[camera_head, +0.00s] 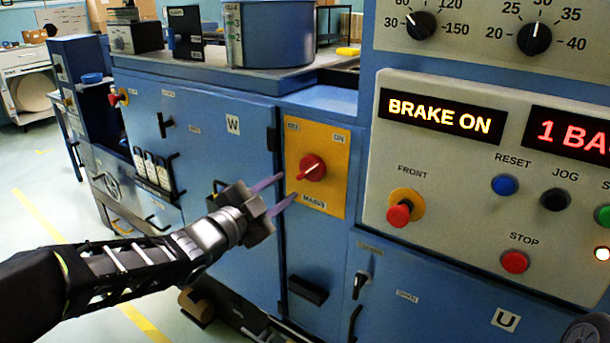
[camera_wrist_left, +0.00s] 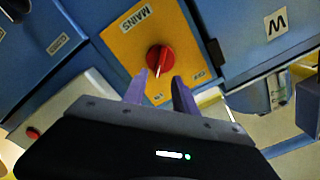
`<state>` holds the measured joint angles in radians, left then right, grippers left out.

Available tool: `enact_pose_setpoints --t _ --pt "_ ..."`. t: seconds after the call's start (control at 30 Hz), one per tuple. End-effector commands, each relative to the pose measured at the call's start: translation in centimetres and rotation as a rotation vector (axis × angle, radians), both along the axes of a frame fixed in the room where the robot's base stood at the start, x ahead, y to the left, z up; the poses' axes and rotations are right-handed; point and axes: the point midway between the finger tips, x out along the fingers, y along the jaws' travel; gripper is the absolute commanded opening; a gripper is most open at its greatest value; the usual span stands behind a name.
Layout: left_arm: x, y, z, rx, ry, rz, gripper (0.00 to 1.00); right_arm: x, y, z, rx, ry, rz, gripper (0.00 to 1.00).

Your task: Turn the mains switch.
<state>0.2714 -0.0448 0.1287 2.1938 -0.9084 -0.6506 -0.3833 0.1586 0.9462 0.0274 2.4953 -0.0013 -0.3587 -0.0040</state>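The mains switch is a red rotary knob (camera_head: 312,168) with a white pointer line on a yellow plate (camera_head: 335,190) marked OFF, ON and MAINS. Its pointer slants toward the lower left in the head view, away from the ON label. My left gripper (camera_head: 282,193) is open, its two purple fingers pointing at the plate, just left of the knob. In the left wrist view the knob (camera_wrist_left: 160,59) lies just beyond the gap between the fingertips (camera_wrist_left: 159,80), and the fingers do not appear to grip it.
A control panel (camera_head: 440,165) to the right has a lit BRAKE ON display (camera_head: 440,112), a red FRONT knob (camera_head: 399,214), a blue RESET button (camera_head: 505,185) and a red STOP button (camera_head: 515,261). A blue cabinet door (camera_head: 235,165) marked W stands left of the plate.

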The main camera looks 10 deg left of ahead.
Motion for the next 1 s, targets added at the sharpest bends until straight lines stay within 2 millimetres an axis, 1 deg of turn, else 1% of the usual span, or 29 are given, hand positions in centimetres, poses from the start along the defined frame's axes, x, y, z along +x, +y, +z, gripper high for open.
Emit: enact_pose_setpoints --t 0.13,0.27,0.5,0.63,0.8,1.0 --pt "0.4 -0.2 -0.1 -0.002 0.002 0.0 0.34 0.0 0.0 0.0 0.0 0.0 0.0 0.58" --pt "1.6 -0.6 -0.1 -0.003 0.002 -0.001 0.34 0.0 0.0 0.1 0.0 0.0 0.0 0.58" --pt "5.1 -2.1 -0.1 -0.004 0.003 -0.002 0.34 0.0 0.0 0.3 0.0 0.0 0.0 0.58" --pt "6.6 -2.6 -0.1 -0.004 0.004 -0.001 0.34 0.0 0.0 0.4 0.0 0.0 0.0 0.58" --pt "7.3 -2.9 -0.1 -0.003 0.002 0.001 0.34 0.0 0.0 0.4 0.0 0.0 0.0 0.58" --pt "7.3 -2.9 -0.1 -0.003 0.002 0.001 0.34 0.0 0.0 0.4 0.0 0.0 0.0 0.58"
